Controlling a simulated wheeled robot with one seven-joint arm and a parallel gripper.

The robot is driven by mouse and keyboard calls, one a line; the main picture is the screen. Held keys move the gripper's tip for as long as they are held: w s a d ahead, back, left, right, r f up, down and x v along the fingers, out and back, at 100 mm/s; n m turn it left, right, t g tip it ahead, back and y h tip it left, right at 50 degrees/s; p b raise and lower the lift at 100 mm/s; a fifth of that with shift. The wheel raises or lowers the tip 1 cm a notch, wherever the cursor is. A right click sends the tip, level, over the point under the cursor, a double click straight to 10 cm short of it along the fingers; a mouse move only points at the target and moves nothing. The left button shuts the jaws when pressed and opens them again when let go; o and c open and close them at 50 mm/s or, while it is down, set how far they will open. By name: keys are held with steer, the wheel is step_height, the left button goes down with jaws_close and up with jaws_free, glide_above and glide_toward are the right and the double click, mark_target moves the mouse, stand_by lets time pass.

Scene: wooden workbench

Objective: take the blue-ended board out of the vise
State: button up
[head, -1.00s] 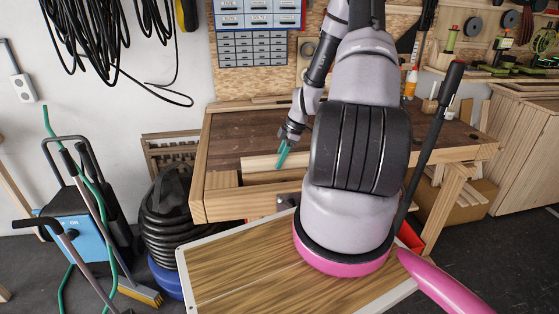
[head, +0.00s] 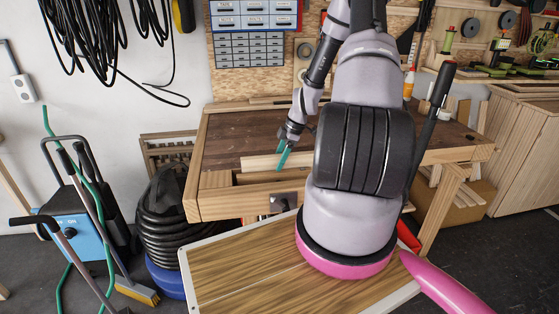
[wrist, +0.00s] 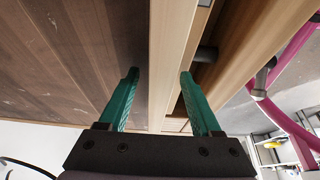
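The board (head: 262,161) is a pale wooden strip near the front edge of the workbench, by the vise (head: 284,203). No blue end is visible; its right part is hidden behind my arm. My gripper (head: 283,157) has teal fingers and is at the board from above. In the wrist view, the fingers (wrist: 159,76) are spread apart, with the board (wrist: 168,50) running lengthwise between them. I see no clear contact on either side. The front wooden jaw (wrist: 252,42) lies right of the board, across a dark gap.
The workbench top (head: 235,135) is mostly clear behind the board. A wood-topped surface with a pale rim (head: 235,275) lies in front of the bench. A black hose coil (head: 165,215) and a broom (head: 138,291) stand at left. Drawers (head: 255,48) hang on the wall behind.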

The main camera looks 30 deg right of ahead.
steer(key=v, duration=1)
steer(key=shift+d+r, duration=0.15)
steer(key=shift+r, duration=0.25)
